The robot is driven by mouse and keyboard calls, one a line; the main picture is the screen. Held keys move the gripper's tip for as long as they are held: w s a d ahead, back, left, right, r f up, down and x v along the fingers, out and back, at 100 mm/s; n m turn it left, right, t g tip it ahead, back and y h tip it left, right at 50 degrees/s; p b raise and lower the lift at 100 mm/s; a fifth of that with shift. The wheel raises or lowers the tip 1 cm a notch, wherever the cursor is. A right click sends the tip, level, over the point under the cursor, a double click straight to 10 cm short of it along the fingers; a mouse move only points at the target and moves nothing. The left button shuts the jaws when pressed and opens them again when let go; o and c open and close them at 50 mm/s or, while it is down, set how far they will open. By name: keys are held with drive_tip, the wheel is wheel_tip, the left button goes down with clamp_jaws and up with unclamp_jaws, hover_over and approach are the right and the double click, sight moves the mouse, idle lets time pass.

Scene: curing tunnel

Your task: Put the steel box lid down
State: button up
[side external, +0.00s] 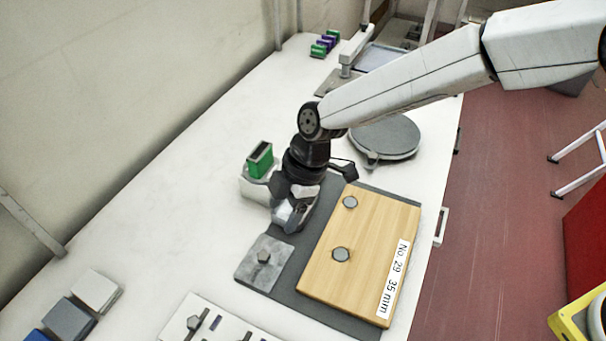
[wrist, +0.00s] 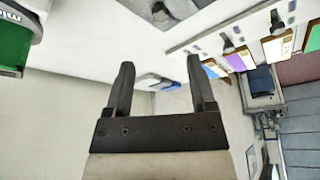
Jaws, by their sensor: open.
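The steel box lid (side external: 255,275) is a flat grey square plate with a dark knob on top. It lies flat at the left edge of a dark grey mat (side external: 318,318), beside a wooden board. My gripper (side external: 287,218) is low, just behind the lid in the side view and apart from it. In the wrist view my gripper (wrist: 160,65) has its two fingers spread with nothing between them. Part of the lid with its knob (wrist: 162,13) shows at the top edge of that view, beyond the fingertips.
The wooden board (side external: 365,240) bears two round grey knobs and a label. A green block (side external: 260,165) stands close behind my gripper. A white panel (side external: 210,325) with knobs lies in front. A round grey disc (side external: 385,138) is behind.

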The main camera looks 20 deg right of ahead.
drive_tip(key=d+r+m+t+h, duration=0.25)
drive_tip(key=d+m, duration=0.65)
drive_tip(key=d, duration=1.1)
drive_tip(key=s+d+m+h, duration=0.1)
drive_tip(key=s+d+m, duration=0.4)
drive_tip(key=d, duration=0.3)
drive_tip(key=s+d+m+h, duration=0.1)
drive_tip(key=s+d+m, duration=0.4)
drive_tip(key=d, duration=0.4)
drive_tip(key=shift+s+d+r+m+t, duration=0.3)
drive_tip(key=shift+s+r+m+t, duration=0.05)
drive_tip(key=shift+s+r+m, duration=0.1)
